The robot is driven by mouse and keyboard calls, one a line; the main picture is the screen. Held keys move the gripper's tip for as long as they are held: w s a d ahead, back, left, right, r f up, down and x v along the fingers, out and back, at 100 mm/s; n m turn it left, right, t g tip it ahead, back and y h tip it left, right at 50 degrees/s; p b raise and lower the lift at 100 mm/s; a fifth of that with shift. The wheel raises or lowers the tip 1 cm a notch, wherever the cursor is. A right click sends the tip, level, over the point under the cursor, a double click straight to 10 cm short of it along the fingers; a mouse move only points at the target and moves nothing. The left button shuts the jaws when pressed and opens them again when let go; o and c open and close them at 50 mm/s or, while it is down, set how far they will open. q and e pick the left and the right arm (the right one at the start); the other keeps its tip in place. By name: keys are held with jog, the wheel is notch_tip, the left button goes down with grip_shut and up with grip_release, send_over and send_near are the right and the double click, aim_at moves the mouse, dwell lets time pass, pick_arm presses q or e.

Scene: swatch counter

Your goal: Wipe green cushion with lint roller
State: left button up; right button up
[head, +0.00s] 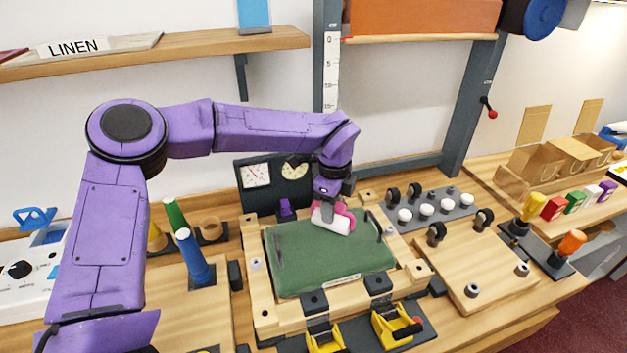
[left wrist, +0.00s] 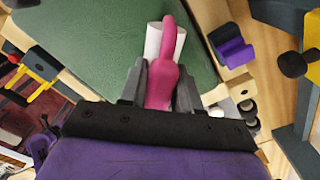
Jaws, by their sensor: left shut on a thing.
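The green cushion (head: 322,262) lies flat in a light wooden frame (head: 254,290) on the counter. It also fills the upper left of the left wrist view (left wrist: 90,40). The lint roller (head: 326,221) has a white roll and a pink handle. My left gripper (head: 335,203) is shut on the pink handle (left wrist: 166,70), with a finger on each side. The white roll is at the cushion's far edge, over or on its surface; I cannot tell whether it touches. In the left wrist view the handle partly hides the white roll (left wrist: 153,40). My right gripper is not in view.
Blue (head: 194,257) and green (head: 175,217) cones stand left of the frame. Yellow clamps (head: 393,325) sit at its front. A dark gauge panel (head: 272,182) stands behind. A board with white knobs (head: 427,207) and a wooden plate (head: 475,262) lie to the right.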

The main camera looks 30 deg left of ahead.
pick_arm(q)
notch_tip(320, 180, up, 2)
jog(key=shift+w+r, duration=0.1)
jog(key=shift+s+d+r+p, duration=0.1)
jog(key=shift+s+r+p, duration=0.05)
jog(key=shift+r+p, duration=0.4)
jog(key=shift+s+r+p, duration=0.1)
jog(key=shift+r+p, duration=0.25)
jog(key=shift+r, duration=0.3)
jog(key=shift+w+r+p, duration=0.1)
jog(key=shift+r+p, duration=0.8)
jog(key=shift+r, duration=0.85)
